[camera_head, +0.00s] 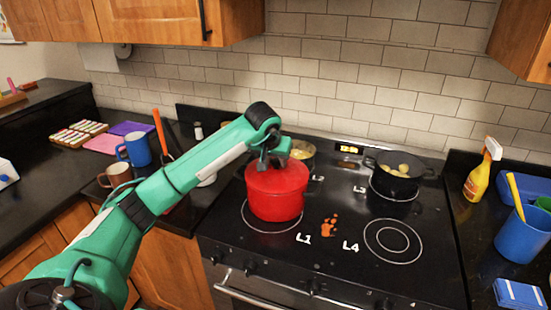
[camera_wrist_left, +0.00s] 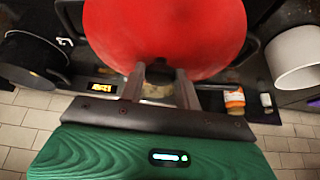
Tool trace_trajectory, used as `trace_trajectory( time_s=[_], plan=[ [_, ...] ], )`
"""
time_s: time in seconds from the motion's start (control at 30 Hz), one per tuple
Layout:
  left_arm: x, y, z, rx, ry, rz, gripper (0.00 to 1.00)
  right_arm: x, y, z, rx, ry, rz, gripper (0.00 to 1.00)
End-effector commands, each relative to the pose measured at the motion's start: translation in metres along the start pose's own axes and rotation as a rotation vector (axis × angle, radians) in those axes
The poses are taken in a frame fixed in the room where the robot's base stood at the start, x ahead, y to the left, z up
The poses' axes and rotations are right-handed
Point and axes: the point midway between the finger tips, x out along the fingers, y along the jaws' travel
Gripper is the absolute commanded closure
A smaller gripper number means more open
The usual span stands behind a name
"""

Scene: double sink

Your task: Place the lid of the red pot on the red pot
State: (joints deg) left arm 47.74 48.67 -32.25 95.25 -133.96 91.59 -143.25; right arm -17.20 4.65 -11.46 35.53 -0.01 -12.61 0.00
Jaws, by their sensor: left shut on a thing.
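The red pot (camera_head: 276,207) stands on the front left burner, marked L1. Its red lid (camera_head: 284,180) is over the pot's mouth, level and lined up with it; I cannot tell whether a small gap is left between lid and rim. My left gripper (camera_head: 273,160) reaches in from the left above the lid, shut on its knob. In the left wrist view the lid (camera_wrist_left: 165,30) fills the top, and the dark knob sits between the two fingers of the gripper (camera_wrist_left: 160,75). My right gripper is not in view.
A black pot (camera_head: 395,188) with yellowish food stands on burner L3. Another pan (camera_head: 303,148) is behind the red pot. An orange spill (camera_head: 329,226) lies between L1 and L4. Burner L4 (camera_head: 393,241) is empty. A spray bottle (camera_head: 480,172) and blue container (camera_head: 522,234) stand right.

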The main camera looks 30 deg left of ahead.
Motion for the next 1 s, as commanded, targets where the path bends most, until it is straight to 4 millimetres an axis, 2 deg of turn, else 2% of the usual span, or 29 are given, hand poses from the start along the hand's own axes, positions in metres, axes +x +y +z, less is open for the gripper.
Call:
trace_trajectory(
  time_s=[0.4,0.43,0.53,0.83,0.93,1.0],
  plan=[
    [0.005,0.0,0.002,0.001,0.001,-0.001,1.0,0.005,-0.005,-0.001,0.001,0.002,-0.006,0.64],
    [0.005,0.0,0.003,0.001,0.0,-0.001,0.63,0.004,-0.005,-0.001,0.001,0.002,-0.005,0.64],
    [0.004,0.0,0.002,0.001,0.0,-0.001,0.45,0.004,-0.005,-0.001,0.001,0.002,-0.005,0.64],
    [0.003,0.0,0.001,0.0,0.001,0.0,0.45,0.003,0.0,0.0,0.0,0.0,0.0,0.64],
    [-0.003,0.001,-0.002,-0.001,0.001,0.002,0.45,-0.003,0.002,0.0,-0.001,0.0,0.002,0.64],
    [-0.011,-0.001,-0.001,0.001,0.005,-0.001,0.45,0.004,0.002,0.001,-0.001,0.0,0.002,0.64]
  ],
)
